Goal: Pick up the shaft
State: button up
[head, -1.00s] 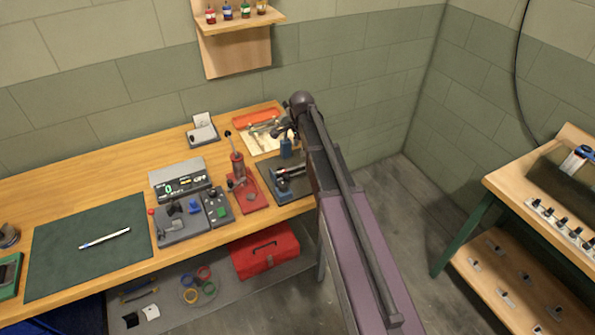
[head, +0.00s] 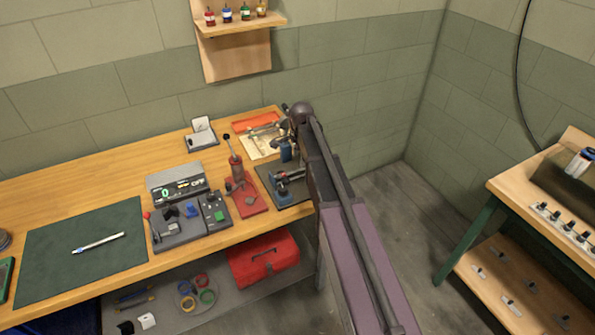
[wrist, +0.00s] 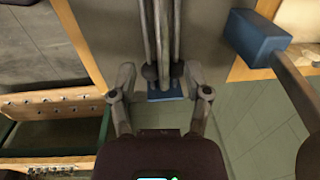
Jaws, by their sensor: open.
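My gripper (wrist: 160,80) is open in the wrist view, one finger on each side. Slim grey rods (wrist: 162,40) with a blue block (wrist: 165,95) at their near end show between the fingers; I cannot tell whether one is the shaft or how far below they lie. In the head view my arm reaches to the bench's right end and hides most of the gripper. Beside it are a blue block (head: 287,151) and a blue-and-grey fixture (head: 289,179) on a dark plate (head: 290,199). I see no clear grip on anything.
The bench (head: 60,206) also bears a red hand press (head: 240,190), a control box (head: 180,232), an orange tray (head: 250,123) and a green mat (head: 60,270) with a pen-like tool (head: 98,243). A second table (head: 508,190) stands right. Floor between is clear.

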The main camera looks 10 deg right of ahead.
aim_at(298, 170)
jog(key=shift+w+a+f+b, duration=0.1)
jog(key=shift+w+f+b, duration=0.05)
jog(key=shift+f+b, duration=1.15)
jog(key=shift+w+a+f+b, duration=0.1)
jog(key=shift+w+f+b, duration=0.05)
jog(key=shift+f+b, duration=1.15)
